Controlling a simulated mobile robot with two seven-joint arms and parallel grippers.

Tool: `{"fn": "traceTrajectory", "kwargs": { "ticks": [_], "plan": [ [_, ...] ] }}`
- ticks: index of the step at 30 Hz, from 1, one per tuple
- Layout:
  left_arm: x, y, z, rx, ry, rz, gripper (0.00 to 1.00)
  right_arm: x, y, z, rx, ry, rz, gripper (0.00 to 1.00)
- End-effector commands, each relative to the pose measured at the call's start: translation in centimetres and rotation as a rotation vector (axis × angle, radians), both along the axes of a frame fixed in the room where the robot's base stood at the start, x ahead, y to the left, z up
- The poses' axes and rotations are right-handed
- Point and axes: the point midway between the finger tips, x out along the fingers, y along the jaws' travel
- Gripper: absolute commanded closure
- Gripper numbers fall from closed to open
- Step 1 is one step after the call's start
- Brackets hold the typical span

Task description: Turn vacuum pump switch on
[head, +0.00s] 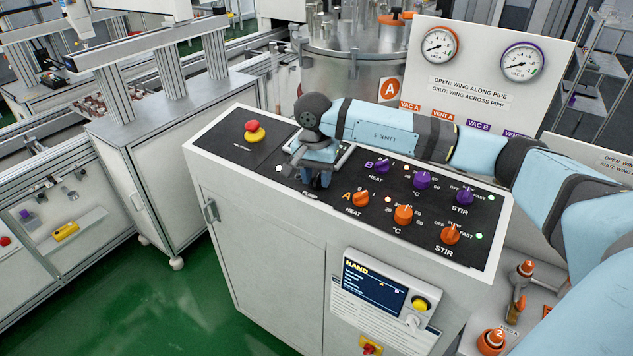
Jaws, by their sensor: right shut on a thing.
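My right gripper (316,181) points down onto the black control panel (262,166), between the emergency stop and the heat knobs. Its jaws are shut on a switch there, which they hide. From its place, this appears to be the vacuum pump switch, but its label is mostly covered and I cannot read which way it points. A small pale lamp (279,169) shows on the panel just left of the gripper. My left gripper is not in view.
A red emergency stop (252,127) is left of the gripper. An orange heat knob (361,198) and purple heat knob (382,166) stand close on the right, with several more knobs beyond. A hand control box (384,286) hangs on the cabinet front. A steel vessel (350,62) stands behind.

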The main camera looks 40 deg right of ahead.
Motion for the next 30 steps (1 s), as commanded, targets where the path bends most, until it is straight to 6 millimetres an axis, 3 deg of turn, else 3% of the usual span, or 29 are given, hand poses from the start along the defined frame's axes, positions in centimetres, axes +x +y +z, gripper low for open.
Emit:
{"fn": "traceTrajectory", "kwargs": {
  "ticks": [1, 15, 30],
  "plan": [
    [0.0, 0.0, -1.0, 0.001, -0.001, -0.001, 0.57, 0.0, -0.1, -0.4, 0.003, -0.010, -0.044, 0.87],
    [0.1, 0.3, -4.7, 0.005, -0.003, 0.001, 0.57, 0.0, -0.1, -0.3, 0.030, -0.076, -0.468, 0.87],
    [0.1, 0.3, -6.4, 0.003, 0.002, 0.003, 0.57, -0.1, -0.1, 0.0, 0.046, -0.114, -0.721, 0.87]
  ]
}}
